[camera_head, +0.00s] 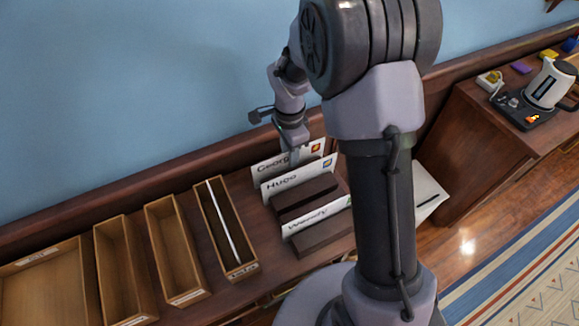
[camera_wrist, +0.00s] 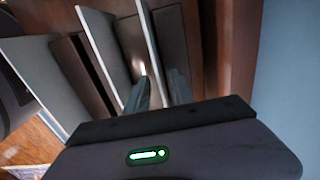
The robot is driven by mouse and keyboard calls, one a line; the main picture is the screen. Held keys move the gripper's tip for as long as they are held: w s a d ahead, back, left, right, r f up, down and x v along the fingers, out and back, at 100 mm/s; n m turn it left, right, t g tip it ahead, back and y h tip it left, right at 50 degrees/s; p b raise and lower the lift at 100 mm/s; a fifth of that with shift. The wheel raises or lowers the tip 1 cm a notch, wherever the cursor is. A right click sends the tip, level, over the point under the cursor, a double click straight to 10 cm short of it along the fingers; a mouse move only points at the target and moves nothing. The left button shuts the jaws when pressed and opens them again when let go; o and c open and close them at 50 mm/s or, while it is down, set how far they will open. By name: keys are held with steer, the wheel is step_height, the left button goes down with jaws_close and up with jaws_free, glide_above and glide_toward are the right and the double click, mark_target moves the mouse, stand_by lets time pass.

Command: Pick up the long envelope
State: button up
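Several white envelopes stand upright in a dark slotted rack (camera_head: 318,238) on the wooden shelf top. The rear one, partly hidden, reads "Georg..." (camera_head: 270,168); the middle one reads "Hugo" (camera_head: 285,184); the front one reads "Wendy" (camera_head: 300,225). Which one is the long envelope is not clear. My gripper (camera_head: 297,158) is down at the rear envelope. In the wrist view my gripper (camera_wrist: 163,88) has its fingers apart, one on each side of the rightmost envelope's edge (camera_wrist: 148,38). Contact with it cannot be told. Two more envelopes stand to its left.
Open wooden boxes (camera_head: 165,203) stand left of the rack; the nearest box (camera_head: 213,235) holds a thin white item. The blue wall (camera_head: 130,90) is close behind. A white flat item (camera_head: 432,192) lies to the right. A kettle (camera_head: 548,85) stands on the far right cabinet.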

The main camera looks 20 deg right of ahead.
jaws_close()
